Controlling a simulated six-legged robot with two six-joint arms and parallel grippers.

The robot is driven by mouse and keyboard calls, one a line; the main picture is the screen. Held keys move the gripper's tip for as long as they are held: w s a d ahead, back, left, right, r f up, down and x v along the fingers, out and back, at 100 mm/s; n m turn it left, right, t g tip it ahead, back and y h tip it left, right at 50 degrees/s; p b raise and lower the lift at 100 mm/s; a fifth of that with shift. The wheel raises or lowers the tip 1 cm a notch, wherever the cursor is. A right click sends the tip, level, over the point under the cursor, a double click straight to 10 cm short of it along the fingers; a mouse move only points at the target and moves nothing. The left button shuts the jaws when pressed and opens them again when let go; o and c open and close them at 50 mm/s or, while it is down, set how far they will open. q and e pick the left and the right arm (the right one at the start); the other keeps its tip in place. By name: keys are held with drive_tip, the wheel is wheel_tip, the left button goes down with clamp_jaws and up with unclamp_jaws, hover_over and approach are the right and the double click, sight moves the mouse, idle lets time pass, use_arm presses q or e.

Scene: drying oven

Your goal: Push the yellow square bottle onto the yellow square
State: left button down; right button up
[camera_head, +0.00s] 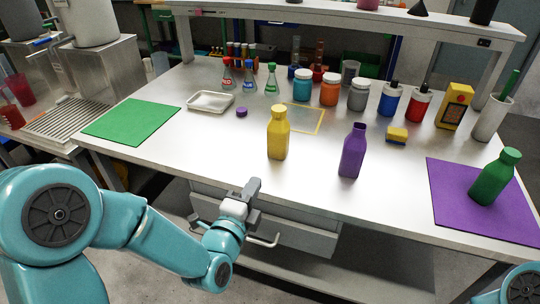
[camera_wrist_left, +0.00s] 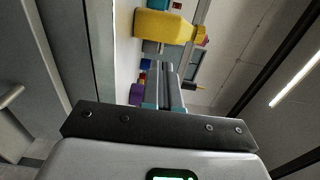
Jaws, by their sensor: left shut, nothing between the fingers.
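The yellow square bottle (camera_head: 278,138) stands upright on the white table in the head view. The yellow square (camera_head: 307,119) is a thin outline on the table just behind it and to its right; the bottle hides part of its left side. My left gripper (camera_head: 253,188) is shut and empty at the table's front edge, nearer to me than the bottle and a little to its left, apart from it. In the left wrist view the shut fingers (camera_wrist_left: 168,75) point toward the yellow bottle (camera_wrist_left: 163,26), which appears sideways. My right gripper is out of view.
A purple bottle (camera_head: 352,151) stands to the right of the yellow one. A purple cap (camera_head: 241,112) and a white tray (camera_head: 211,102) lie to the left. Several jars, including an orange one (camera_head: 330,90), stand behind the square. A yellow sponge (camera_head: 397,134) lies right.

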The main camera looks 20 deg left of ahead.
sight(277, 145)
use_arm(q)
drive_tip(key=w, duration=0.4)
drive_tip(key=w+p, duration=0.1)
drive_tip(key=w, duration=0.8)
drive_tip(key=shift+w+d, duration=0.3)
drive_tip(key=shift+w, duration=0.1)
